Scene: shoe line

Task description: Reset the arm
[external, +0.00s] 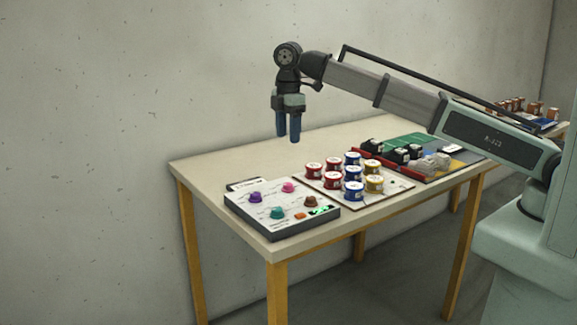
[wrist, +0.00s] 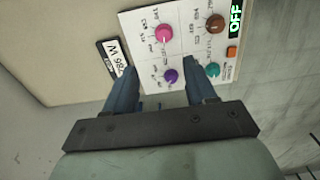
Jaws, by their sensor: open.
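My gripper (external: 288,128) hangs pointing down in the air, above the far left part of the table (external: 215,153). Its two blue fingers are apart with nothing between them. In the wrist view the fingers of my gripper (wrist: 164,75) frame part of a white control panel (wrist: 184,48) below. The panel (external: 280,226) carries a purple knob (external: 255,198), a pink knob (external: 289,187), a teal knob (external: 277,213) and a brown knob (external: 310,202). A green display (wrist: 236,18) on it reads OFF, beside an orange button (wrist: 231,52).
A board with several red, blue and yellow round cans (external: 353,190) lies right of the panel. Black and light blocks (external: 396,155) sit on a coloured tray farther right. A second table with small items (external: 520,106) stands behind. The table's far left is clear.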

